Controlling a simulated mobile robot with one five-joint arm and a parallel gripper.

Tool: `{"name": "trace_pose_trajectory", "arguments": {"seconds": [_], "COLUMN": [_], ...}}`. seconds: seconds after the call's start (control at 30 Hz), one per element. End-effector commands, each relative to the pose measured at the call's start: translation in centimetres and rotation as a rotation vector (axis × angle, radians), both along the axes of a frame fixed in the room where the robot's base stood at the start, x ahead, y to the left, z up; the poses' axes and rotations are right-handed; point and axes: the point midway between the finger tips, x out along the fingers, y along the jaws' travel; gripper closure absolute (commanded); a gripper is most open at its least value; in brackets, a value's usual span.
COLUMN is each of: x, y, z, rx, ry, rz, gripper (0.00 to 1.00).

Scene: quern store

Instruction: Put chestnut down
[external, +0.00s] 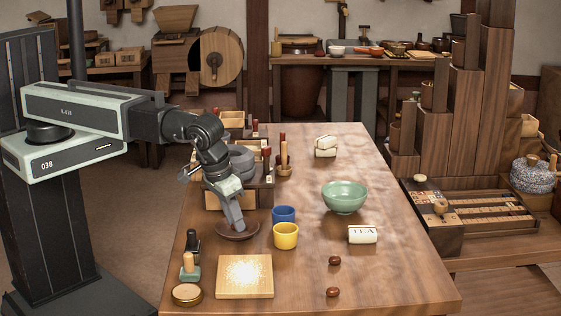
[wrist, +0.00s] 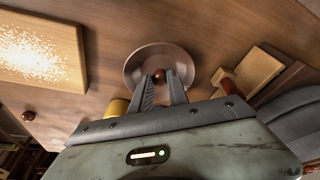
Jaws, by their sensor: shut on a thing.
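My gripper (wrist: 160,77) is shut on a small dark brown chestnut (wrist: 159,76), which shows between the fingertips in the wrist view. The fingertips are over a shallow brown dish (wrist: 134,68). In the external view my gripper (external: 240,227) points down at the right part of the dish (external: 222,236), and the held chestnut is hard to make out there. I cannot tell whether it touches the dish. Two other chestnuts (external: 334,260) (external: 332,292) lie on the table at the front right.
A yellow cup (external: 286,236) and a blue cup (external: 284,215) stand close right of the dish. A pale-topped square board (external: 245,277) lies in front. A green bowl (external: 344,198) and white box (external: 362,234) stand farther right. The table's right side is mostly clear.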

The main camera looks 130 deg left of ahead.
Motion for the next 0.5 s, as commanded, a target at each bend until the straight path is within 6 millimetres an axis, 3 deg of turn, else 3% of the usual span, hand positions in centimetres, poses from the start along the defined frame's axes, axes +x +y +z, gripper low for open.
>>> {"name": "trace_pose_trajectory", "arguments": {"seconds": [0.07,0.1,0.17,0.2,0.5], "x": [0.00,0.00,0.00,0.00,0.00], "y": [0.00,0.00,0.00,0.00,0.00], "z": [0.07,0.07,0.07,0.07,0.07], "rx": [0.000,0.000,0.000,0.000,0.000], "ry": [0.000,0.000,0.000,0.000,0.000], "rz": [0.000,0.000,0.000,0.000,0.000], "gripper": [1.00,0.74,0.57,0.54,0.54]}}
